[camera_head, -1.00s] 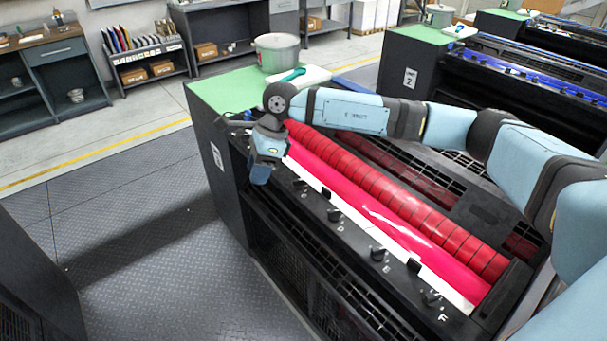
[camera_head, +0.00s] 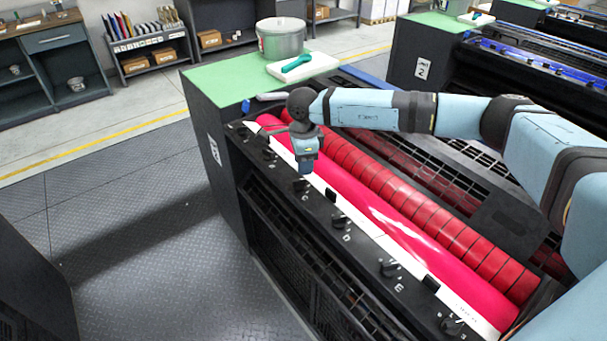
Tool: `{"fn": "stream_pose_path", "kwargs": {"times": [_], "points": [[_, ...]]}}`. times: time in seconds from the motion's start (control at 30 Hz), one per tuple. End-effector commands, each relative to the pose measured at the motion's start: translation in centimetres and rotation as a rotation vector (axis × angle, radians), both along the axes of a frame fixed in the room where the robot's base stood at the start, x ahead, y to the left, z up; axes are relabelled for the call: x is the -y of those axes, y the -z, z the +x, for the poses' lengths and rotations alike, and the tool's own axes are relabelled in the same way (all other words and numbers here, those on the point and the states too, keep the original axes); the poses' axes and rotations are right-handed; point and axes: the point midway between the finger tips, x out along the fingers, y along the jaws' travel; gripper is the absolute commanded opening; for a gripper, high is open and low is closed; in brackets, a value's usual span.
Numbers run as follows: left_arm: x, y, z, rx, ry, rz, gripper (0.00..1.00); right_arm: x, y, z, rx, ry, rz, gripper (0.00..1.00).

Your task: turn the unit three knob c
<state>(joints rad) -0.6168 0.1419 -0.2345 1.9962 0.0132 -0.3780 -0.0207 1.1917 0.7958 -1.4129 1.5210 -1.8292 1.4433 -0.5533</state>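The near ink unit carries a row of black knobs with letters along its front rail (camera_head: 362,246). Its side label (camera_head: 214,151) is too small to read for certain. Knob C (camera_head: 299,187) is the third knob from the far end, and its letter shows beside it. My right gripper (camera_head: 306,170) points down just above and behind knob C in the picture. I cannot tell whether it touches the knob. Its fingers are seen end-on and small, so their opening is unclear. My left gripper is not in view.
Other knobs, such as knob B (camera_head: 268,156) and knob D (camera_head: 339,221), sit close on either side. The red roller (camera_head: 440,220) lies behind the rail. A pot (camera_head: 281,40) and a white board with a teal tool (camera_head: 298,63) stand on the green top.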

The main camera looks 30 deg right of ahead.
Motion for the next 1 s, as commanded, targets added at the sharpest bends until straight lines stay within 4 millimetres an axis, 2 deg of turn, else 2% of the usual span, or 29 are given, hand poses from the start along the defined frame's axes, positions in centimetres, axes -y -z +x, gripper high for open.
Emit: {"fn": "stream_pose_path", "kwargs": {"times": [0.1, 0.3, 0.47, 0.7, 0.87, 1.0], "points": [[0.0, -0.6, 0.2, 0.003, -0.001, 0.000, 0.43, 0.0, 2.2, 0.0, -0.002, 0.001, 0.001, 0.37], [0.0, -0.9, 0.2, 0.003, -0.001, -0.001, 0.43, 0.0, 4.6, 0.0, -0.001, 0.000, 0.001, 0.37], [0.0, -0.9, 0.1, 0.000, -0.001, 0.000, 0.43, 0.0, 5.4, 0.0, 0.001, 0.000, 0.002, 0.37], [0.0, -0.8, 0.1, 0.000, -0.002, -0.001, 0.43, 0.0, 5.4, 0.0, 0.001, 0.000, 0.002, 0.37], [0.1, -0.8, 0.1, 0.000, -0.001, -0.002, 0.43, 0.0, 5.4, 0.0, 0.001, 0.000, 0.002, 0.00], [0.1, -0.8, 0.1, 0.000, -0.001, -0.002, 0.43, 0.0, 5.4, 0.0, 0.001, 0.001, 0.002, 0.00]]}}
